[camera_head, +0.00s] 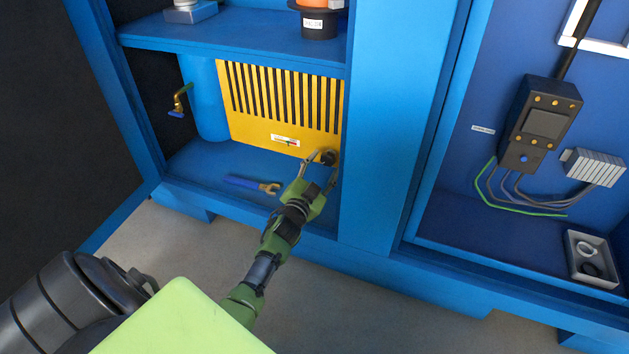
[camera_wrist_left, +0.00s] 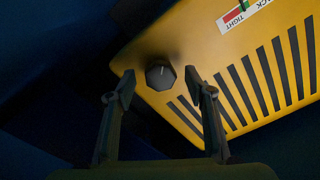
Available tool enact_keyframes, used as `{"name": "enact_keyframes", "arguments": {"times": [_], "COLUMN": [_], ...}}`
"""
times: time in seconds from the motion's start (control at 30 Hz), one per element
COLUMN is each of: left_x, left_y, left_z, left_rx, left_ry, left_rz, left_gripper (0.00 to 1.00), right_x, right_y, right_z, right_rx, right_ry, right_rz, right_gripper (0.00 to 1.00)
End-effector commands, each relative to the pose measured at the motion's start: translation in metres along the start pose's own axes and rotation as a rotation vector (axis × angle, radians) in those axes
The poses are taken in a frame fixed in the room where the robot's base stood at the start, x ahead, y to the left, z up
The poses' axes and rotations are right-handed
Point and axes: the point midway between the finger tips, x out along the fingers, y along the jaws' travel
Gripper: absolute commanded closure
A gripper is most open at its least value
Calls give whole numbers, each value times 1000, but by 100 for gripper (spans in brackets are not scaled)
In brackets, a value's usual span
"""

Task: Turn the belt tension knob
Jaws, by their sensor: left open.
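The belt tension knob (camera_wrist_left: 160,76) is a small black faceted knob with a light mark, on the lower corner of the yellow slotted guard (camera_head: 280,95). In the head view the knob (camera_head: 329,157) shows at the guard's lower right, partly hidden by my gripper. My left gripper (camera_head: 321,167) is open, its fingertips at the knob. In the left wrist view the open fingers (camera_wrist_left: 160,84) lie on either side of the knob, with gaps visible. A label (camera_head: 285,140) with red and green bands sits left of the knob; the wrist view shows "TIGHT" on it (camera_wrist_left: 240,14). My right gripper is not in view.
A blue wrench (camera_head: 250,184) with a yellowish end lies on the cabinet floor left of my gripper. A blue cylinder (camera_head: 205,100) and a valve handle (camera_head: 179,103) stand further left. The blue cabinet post (camera_head: 385,130) rises close to the right of the knob.

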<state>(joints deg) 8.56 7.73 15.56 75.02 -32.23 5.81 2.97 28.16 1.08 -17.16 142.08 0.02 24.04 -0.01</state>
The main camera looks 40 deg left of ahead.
Motion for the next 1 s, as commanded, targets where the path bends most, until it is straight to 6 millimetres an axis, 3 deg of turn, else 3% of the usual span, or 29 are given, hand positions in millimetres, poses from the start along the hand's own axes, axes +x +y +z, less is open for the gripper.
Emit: {"name": "enact_keyframes", "arguments": {"times": [0.2, 0.43, 0.6, 0.9, 1.0], "left_x": [-49, -86, -96, -96, -98], "left_y": [1, 1, 0, 0, -2], "left_z": [1, 1, 0, 0, -5], "left_rx": [-1, -1, -1, -1, -8], "left_ry": [-2, -3, -1, -2, -19], "left_rz": [2, 1, 0, 0, 8], "left_gripper": [52, 52, 52, 52, 52], "right_x": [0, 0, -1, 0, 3], "right_y": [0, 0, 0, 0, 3], "right_z": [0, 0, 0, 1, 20], "right_rx": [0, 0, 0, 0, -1], "right_ry": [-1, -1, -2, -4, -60], "right_rz": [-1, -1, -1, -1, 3], "right_gripper": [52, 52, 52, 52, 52]}}
